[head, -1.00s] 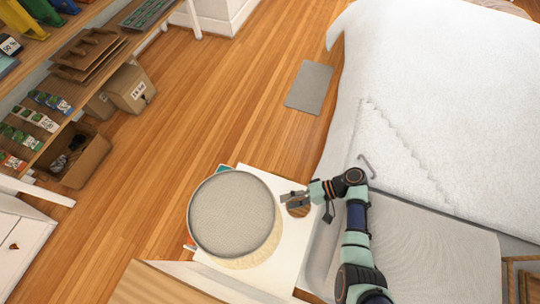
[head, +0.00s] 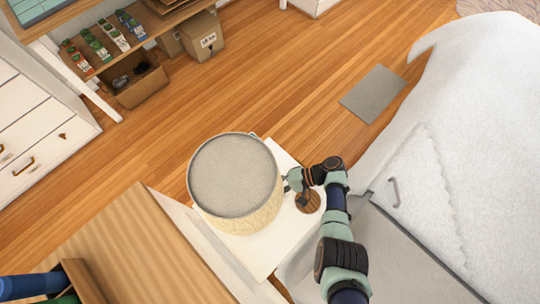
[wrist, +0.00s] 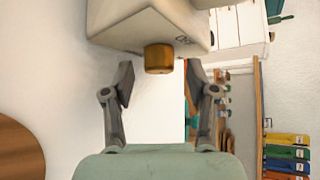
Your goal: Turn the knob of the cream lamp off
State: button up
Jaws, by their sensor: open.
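The cream lamp (head: 258,212) stands on a small white table, with a woven shade and a pale grey round top. In the wrist view its base (wrist: 150,25) is a cream block at the top, with a short brown-gold knob (wrist: 159,59) sticking out of it. My gripper (wrist: 160,85) is open, with one finger on each side of the knob's line and the knob just beyond the fingertips. No contact with the knob shows. In the head view my gripper (head: 292,181) is at the right edge of the shade, which hides the base and knob.
A round wooden coaster (head: 308,201) lies on the white table (head: 262,258) under my arm. A white-covered bed (head: 470,150) is on the right. A wooden-topped cabinet (head: 150,250) is at front left. Shelves with boxes (head: 203,36) stand at the back left.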

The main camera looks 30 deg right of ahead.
jog(key=shift+w+a+f, duration=0.1)
jog(key=shift+a+f, duration=0.05)
jog(key=shift+a, duration=0.2)
jog(key=shift+c, duration=0.2)
jog(key=c, duration=1.1)
jog(key=shift+d+f+b, duration=0.1)
jog(key=shift+f+b, duration=0.25)
jog(key=shift+b, duration=0.3)
grip_shut()
jog(key=shift+f+n+t+y+b, duration=0.2)
jog(key=shift+n+t+y+b, duration=0.15)
jog(key=shift+b, duration=0.4)
jog(key=shift+r+n+t+y+b, duration=0.25)
jog(key=shift+n+t+y+b, duration=0.15)
jog(key=shift+t+b, duration=0.2)
jog(key=shift+r, duration=0.2)
jog(key=o, duration=1.1)
grip_release()
